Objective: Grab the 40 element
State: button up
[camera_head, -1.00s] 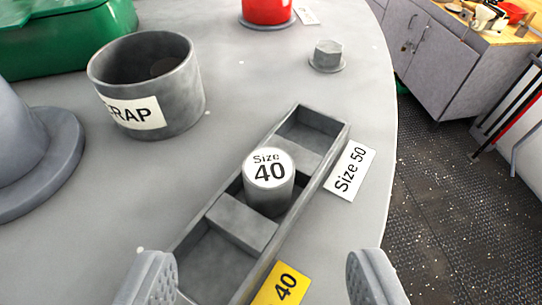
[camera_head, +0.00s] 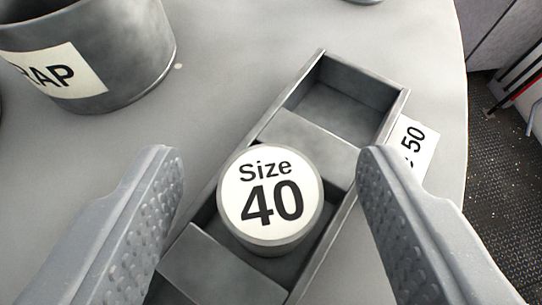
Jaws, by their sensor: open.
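The Size 40 element (camera_head: 270,200) is a grey cylinder with a white top label reading "Size 40". It stands upright in a middle compartment of the long grey tray (camera_head: 309,73), with dividers on either side of it. My gripper (camera_head: 268,160) is open, one finger to the left and one to the right of the element, with clear gaps between them and it. The fingers appear nearer to the camera than the element. The element's lower part is partly hidden inside the tray.
A grey bin labelled as scrap (camera_head: 135,50) stands at the upper left. The tray's far compartment (camera_head: 345,108) is empty. A "50" label (camera_head: 415,148) lies right of the tray, partly behind my right finger. The round table edge (camera_head: 462,120) is at the right.

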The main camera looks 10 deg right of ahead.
jog(key=c, duration=1)
jog(key=shift+c, duration=0.3)
jog(key=shift+r, duration=0.25)
